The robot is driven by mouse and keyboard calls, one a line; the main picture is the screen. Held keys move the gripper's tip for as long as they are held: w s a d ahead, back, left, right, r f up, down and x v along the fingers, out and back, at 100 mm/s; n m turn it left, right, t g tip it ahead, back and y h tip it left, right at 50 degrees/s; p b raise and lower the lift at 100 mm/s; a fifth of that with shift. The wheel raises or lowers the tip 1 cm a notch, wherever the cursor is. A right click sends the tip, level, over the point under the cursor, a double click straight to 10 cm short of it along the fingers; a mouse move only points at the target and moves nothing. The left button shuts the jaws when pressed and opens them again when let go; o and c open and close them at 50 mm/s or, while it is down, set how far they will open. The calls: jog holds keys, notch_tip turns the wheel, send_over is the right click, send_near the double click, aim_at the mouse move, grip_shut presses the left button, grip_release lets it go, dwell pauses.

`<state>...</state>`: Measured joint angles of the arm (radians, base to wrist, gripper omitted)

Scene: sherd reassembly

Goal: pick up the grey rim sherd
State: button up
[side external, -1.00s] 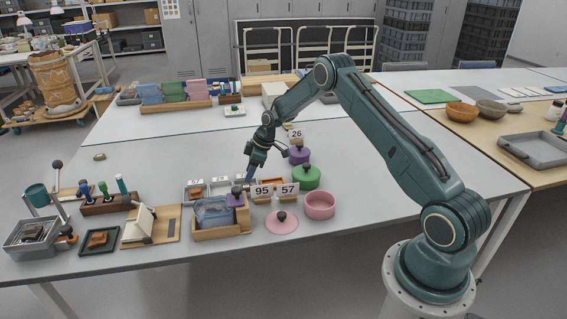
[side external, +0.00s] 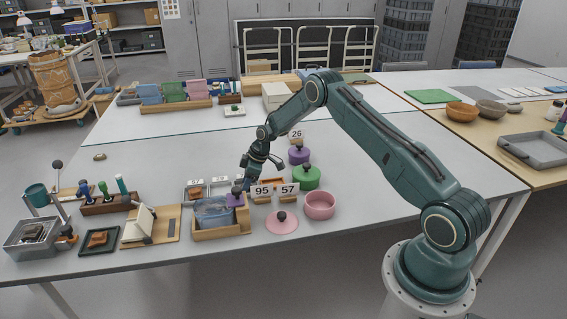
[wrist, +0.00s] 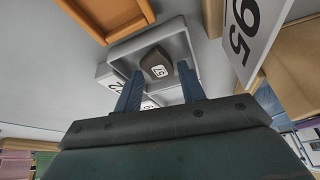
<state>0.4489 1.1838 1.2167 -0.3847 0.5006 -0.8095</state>
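A dark grey-brown sherd (wrist: 154,57) with a small white number label lies in a light grey tray (wrist: 180,29) in the wrist view. It looks like the grey rim sherd, though its rim edge is hard to make out. My gripper (wrist: 160,70) is open, with one blue finger on each side of the sherd's near end. I cannot tell whether the fingers touch it. In the side view my gripper (side external: 247,182) is low over the small trays, and the sherd is hidden there.
An orange tray (wrist: 112,12) lies beside the grey one. The number card 95 (side external: 262,191) stands close to my gripper. A wooden crate with blue contents (side external: 213,210) is in front, and green (side external: 307,178) and pink (side external: 320,205) pots stand to the right.

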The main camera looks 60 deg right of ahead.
jog(key=c, duration=0.7)
jog(key=shift+c, duration=0.2)
jog(key=shift+r, duration=0.15)
notch_tip(320, 180, up, 20)
dwell(0.4)
jog(key=shift+s+d+f, duration=0.1)
jog(key=shift+f, duration=0.1)
dwell(0.4)
